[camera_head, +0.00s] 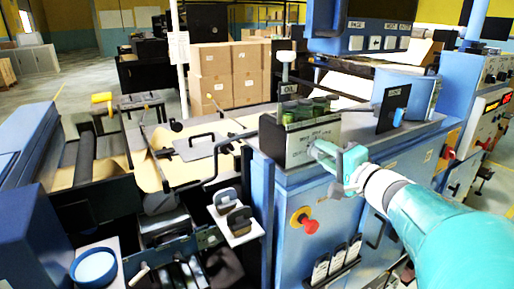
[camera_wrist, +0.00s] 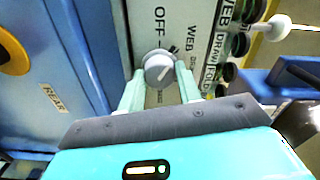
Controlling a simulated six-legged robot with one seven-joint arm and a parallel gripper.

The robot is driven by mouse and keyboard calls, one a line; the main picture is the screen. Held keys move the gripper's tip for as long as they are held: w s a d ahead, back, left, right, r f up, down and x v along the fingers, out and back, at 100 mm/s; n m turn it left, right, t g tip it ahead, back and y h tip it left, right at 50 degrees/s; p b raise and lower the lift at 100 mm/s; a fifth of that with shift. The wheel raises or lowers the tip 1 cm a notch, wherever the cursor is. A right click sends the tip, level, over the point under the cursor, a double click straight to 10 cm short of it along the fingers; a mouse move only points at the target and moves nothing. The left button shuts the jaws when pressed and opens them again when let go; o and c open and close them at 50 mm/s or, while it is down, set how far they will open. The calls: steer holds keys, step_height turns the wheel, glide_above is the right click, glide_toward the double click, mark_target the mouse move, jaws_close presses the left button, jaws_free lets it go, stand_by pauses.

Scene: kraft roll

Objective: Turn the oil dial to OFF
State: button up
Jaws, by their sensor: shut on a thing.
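The oil dial (camera_wrist: 159,70) is a round grey knob on a pale panel in the wrist view. A pale line on its face slants toward the upper right, while the word OFF stands above the knob. My gripper (camera_wrist: 160,82) has one pale green finger on each side of the knob and is shut on it. In the head view, my gripper (camera_head: 322,154) reaches the front of the grey OIL box (camera_head: 308,142) from the right. The dial is hidden there behind the fingers.
A red knob (camera_head: 307,223) sticks out of the blue cabinet (camera_head: 340,210) below the box. A dark panel (camera_head: 393,107) stands to the right of the box. Rollers and brown paper (camera_head: 180,165) lie to the left. Cardboard boxes (camera_head: 228,72) stand behind.

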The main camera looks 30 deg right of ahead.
steer(key=n, duration=0.6)
steer(key=shift+w+a+r, duration=0.15)
steer(key=shift+w+r, duration=0.05)
steer(key=shift+n, duration=0.3)
steer(key=o, duration=0.9)
steer(key=shift+o, duration=0.5)
steer(key=shift+w+f, duration=0.15)
steer(key=shift+w, duration=0.15)
steer(key=s, duration=1.4)
steer(key=shift+s+d, duration=0.3)
